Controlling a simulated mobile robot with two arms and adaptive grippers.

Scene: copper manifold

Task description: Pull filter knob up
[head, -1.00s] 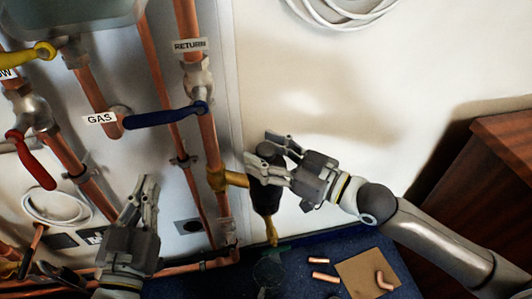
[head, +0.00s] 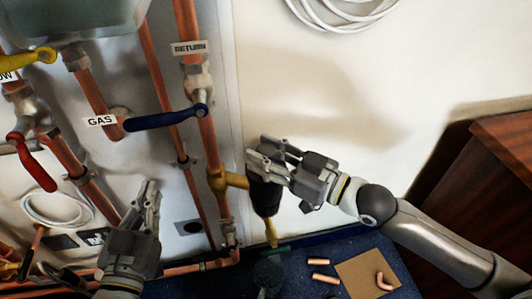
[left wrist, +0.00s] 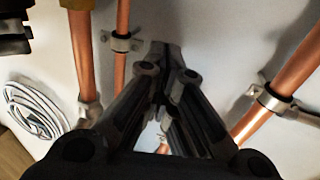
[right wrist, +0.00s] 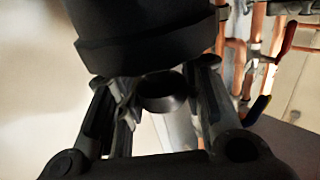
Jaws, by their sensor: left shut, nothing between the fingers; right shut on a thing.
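The filter (head: 264,197) is a black cylinder joined by a brass fitting to the copper return pipe, with a brass outlet at its bottom. My right gripper (head: 266,156) is at its top, shut on the filter knob, which the fingers mostly hide in the head view. In the right wrist view the dark round knob (right wrist: 163,93) shows between the fingers, close against the black filter body (right wrist: 150,30). How far the knob stands out is unclear. My left gripper (head: 151,193) is shut and empty in front of the wall; its closed fingers also show in the left wrist view (left wrist: 165,62).
A blue lever (head: 165,118) and a red lever (head: 36,162) sit on the pipes at left. Loose copper pieces (head: 324,277) and a brown square (head: 362,272) lie on the blue surface below. A wooden cabinet (head: 480,200) stands at right. The wall right of the filter is clear.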

